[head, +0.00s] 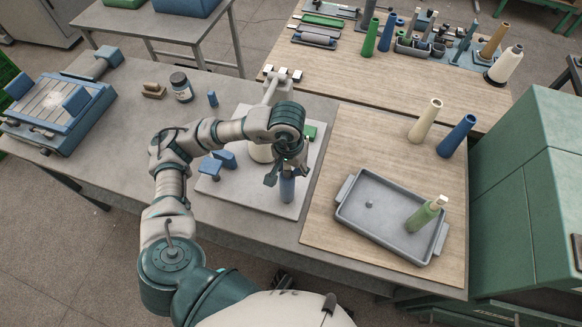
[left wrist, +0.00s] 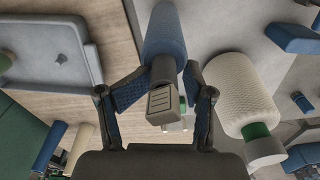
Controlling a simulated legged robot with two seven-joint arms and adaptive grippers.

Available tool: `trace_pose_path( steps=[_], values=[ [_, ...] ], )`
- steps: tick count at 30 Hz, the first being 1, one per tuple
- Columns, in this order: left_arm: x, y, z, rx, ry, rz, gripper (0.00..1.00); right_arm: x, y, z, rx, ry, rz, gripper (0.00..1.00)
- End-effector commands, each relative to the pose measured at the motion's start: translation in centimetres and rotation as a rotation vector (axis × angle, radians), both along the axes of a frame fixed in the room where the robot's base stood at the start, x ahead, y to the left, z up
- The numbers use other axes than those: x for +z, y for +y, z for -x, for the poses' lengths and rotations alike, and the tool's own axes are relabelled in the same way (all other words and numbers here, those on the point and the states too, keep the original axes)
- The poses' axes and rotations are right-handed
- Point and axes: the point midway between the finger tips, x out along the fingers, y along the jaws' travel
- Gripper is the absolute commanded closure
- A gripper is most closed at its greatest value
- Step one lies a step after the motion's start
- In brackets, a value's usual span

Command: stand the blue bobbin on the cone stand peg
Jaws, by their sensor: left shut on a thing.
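My left gripper (head: 288,165) is shut on the upper end of a blue bobbin (head: 287,189), which hangs below the fingers, roughly upright, over the light base plate. In the left wrist view the fingers (left wrist: 158,100) lie on either side of the bobbin's dark grey end, and its blue body (left wrist: 165,32) points away. I cannot tell whether its lower end touches the plate. My right gripper is not in view.
A green cone (head: 422,217) stands in the tray's right part. A cream cone (head: 425,121) and a blue cone (head: 456,136) stand behind it on the wooden board. A thick cream cone (left wrist: 240,92) is close beside my fingers. A green cabinet (head: 520,190) bounds the right.

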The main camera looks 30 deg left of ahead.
Motion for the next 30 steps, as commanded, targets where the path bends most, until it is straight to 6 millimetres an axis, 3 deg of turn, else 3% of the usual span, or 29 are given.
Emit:
trace_pose_path(
  steps=[7,8,12,19,20,21,30],
  values=[
    [0.03,-0.05,-0.03,0.001,-0.002,0.008,1.00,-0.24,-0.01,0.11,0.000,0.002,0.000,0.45],
    [0.03,-0.05,-0.03,0.001,-0.002,0.008,0.46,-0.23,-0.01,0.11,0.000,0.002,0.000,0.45],
    [0.02,-0.05,-0.02,0.000,-0.002,0.008,0.12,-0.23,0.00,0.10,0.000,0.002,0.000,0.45],
    [0.01,-0.05,-0.01,0.000,-0.001,0.008,0.12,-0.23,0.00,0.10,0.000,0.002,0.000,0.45],
    [0.00,-0.05,0.00,0.000,-0.001,0.008,0.09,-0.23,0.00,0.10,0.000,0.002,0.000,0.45],
    [0.00,-0.05,0.00,0.000,-0.001,0.008,0.00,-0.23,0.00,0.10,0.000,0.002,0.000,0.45],
    [0.00,-0.05,-0.01,0.000,-0.001,0.008,0.00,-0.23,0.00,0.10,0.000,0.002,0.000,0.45]
  ],
)
